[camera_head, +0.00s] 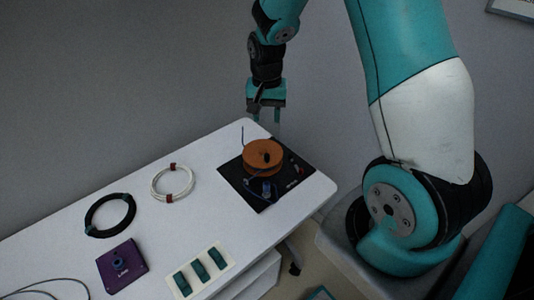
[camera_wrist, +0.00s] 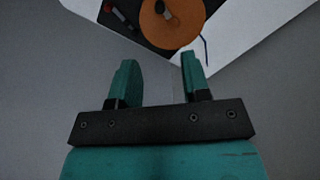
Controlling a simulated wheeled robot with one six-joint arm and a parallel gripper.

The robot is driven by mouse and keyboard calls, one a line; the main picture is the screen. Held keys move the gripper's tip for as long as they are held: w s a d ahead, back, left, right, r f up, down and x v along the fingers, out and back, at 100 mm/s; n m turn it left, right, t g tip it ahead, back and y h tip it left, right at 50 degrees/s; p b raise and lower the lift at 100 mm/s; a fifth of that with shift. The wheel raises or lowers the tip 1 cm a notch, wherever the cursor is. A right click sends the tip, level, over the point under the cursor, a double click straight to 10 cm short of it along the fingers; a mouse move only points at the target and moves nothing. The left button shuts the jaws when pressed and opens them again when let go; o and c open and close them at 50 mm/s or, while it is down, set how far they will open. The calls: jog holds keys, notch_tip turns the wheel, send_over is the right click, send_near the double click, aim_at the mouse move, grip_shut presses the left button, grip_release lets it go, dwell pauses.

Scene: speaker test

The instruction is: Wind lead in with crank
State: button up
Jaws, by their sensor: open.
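An orange reel (camera_head: 263,156) sits on a black base plate (camera_head: 232,174) at the right end of the white table. A dark knob, which looks like the crank handle (camera_head: 267,157), stands on the reel's top. A thin dark blue lead (camera_head: 243,137) sticks out at the reel's back left. In the wrist view the reel (camera_wrist: 170,28) and knob (camera_wrist: 161,8) are at the top edge, partly cut off. My gripper (camera_head: 266,117) is open and empty, above and behind the table's far corner. Its two teal fingers (camera_wrist: 158,75) are apart from the reel.
A white coiled cable (camera_head: 172,182) with red ties and a black coil (camera_head: 110,214) lie left of the base plate. A purple box (camera_head: 121,266) and a cream tray (camera_head: 222,255) with several teal pieces are nearer the front. Bare table lies between them.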

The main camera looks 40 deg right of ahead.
aim_at(267, 155)
notch_tip(267, 155, down, 16)
jog(key=shift+r+p, duration=0.2)
jog(key=shift+p, duration=0.6)
grip_shut()
